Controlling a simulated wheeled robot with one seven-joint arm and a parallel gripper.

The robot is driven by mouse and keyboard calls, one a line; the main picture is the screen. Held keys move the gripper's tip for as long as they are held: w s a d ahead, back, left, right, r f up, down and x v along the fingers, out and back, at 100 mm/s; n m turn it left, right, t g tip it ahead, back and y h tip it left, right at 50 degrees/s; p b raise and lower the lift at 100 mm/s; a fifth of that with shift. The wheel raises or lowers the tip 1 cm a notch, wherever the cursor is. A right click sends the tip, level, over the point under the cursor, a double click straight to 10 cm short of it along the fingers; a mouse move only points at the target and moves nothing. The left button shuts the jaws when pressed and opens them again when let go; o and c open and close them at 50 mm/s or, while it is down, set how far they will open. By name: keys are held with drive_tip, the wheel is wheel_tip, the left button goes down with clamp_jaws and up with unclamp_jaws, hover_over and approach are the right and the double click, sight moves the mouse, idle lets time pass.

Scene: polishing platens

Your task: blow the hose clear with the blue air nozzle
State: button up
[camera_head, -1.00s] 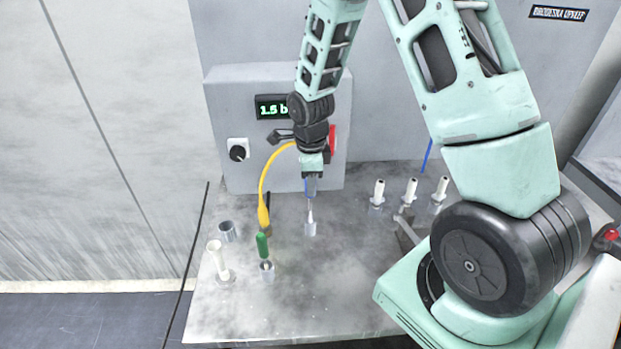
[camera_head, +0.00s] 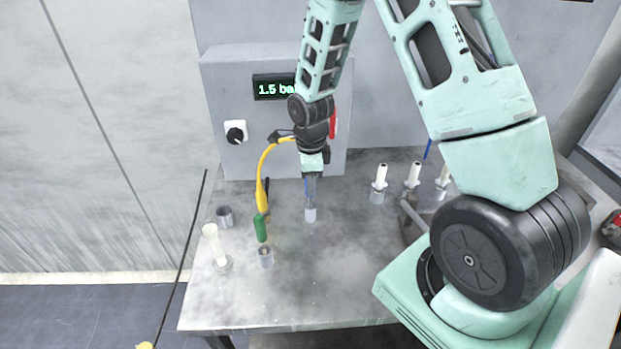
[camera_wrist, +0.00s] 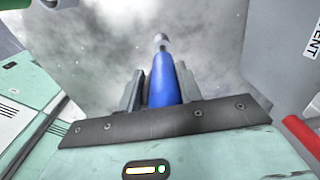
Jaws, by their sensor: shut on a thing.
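My gripper (camera_head: 311,186) is shut on the blue air nozzle (camera_wrist: 160,88), which points down and away between the fingers in the wrist view. Its narrow metal tip shows beyond the fingers. In the head view the nozzle is mostly hidden by the fingers, just above a small grey cylindrical holder (camera_head: 310,214). I cannot tell whether the tip is inside the holder. The yellow hose (camera_head: 263,172) arcs from behind my wrist down to a yellow tapered end, left of my gripper. A green nozzle (camera_head: 261,228) stands below that end in another grey holder (camera_head: 265,257).
A white nozzle (camera_head: 215,243) stands at the table's left, near an empty-looking grey cup (camera_head: 225,217). Several white nozzles (camera_head: 380,178) stand in holders at the right. A grey control box (camera_head: 230,95) with a lit display is behind. The table's (camera_head: 290,295) front middle is clear.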

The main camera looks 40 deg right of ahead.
drive_tip(key=shift+f+b, duration=1.05)
drive_tip(key=shift+f, duration=0.45)
drive_tip(key=o, duration=1.3)
drive_tip(key=shift+c, duration=0.2)
wheel_tip(320, 180, up, 17)
drive_tip(key=b, duration=0.3)
drive_tip(key=shift+s+a+r, duration=0.2)
drive_tip(key=shift+s+a, duration=0.05)
drive_tip(key=shift+s, duration=0.1)
